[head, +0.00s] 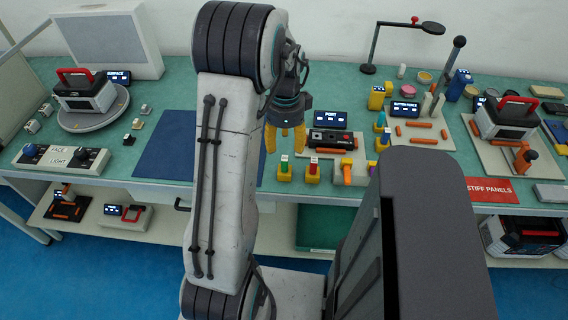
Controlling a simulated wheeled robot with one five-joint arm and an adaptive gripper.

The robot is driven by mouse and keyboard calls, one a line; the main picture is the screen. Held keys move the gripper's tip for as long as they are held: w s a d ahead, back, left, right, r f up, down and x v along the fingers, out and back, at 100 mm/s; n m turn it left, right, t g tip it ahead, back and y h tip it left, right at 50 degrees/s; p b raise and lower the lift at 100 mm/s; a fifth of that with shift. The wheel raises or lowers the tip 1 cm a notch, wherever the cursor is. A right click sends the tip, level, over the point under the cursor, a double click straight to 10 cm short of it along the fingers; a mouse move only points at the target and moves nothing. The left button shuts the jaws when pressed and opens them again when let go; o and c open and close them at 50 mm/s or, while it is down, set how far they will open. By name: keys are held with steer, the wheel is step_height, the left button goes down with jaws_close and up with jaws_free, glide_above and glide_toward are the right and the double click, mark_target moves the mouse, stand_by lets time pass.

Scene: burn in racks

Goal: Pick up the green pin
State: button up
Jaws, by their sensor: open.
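A small green pin (284,159) stands upright in a yellow block near the front edge of the green bench. A red pin (314,160) stands in a similar yellow block just right of it. My gripper (285,139), with yellow fingers pointing down, hangs above the green pin, its fingers apart and nothing seen between them. The gap between fingertips and pin is hard to judge. My arm hides part of the bench to the left.
A small black device (331,139) and a display marked PORT (331,118) stand right of the gripper. Orange bars (410,125) lie further right. A dark blue mat (175,147) at left is clear. A black lamp (372,45) stands at the back.

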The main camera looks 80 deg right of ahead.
mark_target(285, 158)
steer(key=shift+f+m, duration=0.2)
steer(key=shift+m, duration=0.2)
steer(key=shift+f, duration=0.3)
steer(key=shift+a+f+p, duration=0.1)
steer(key=shift+f+p, duration=0.25)
steer(key=shift+f, duration=2.85)
jaws_close()
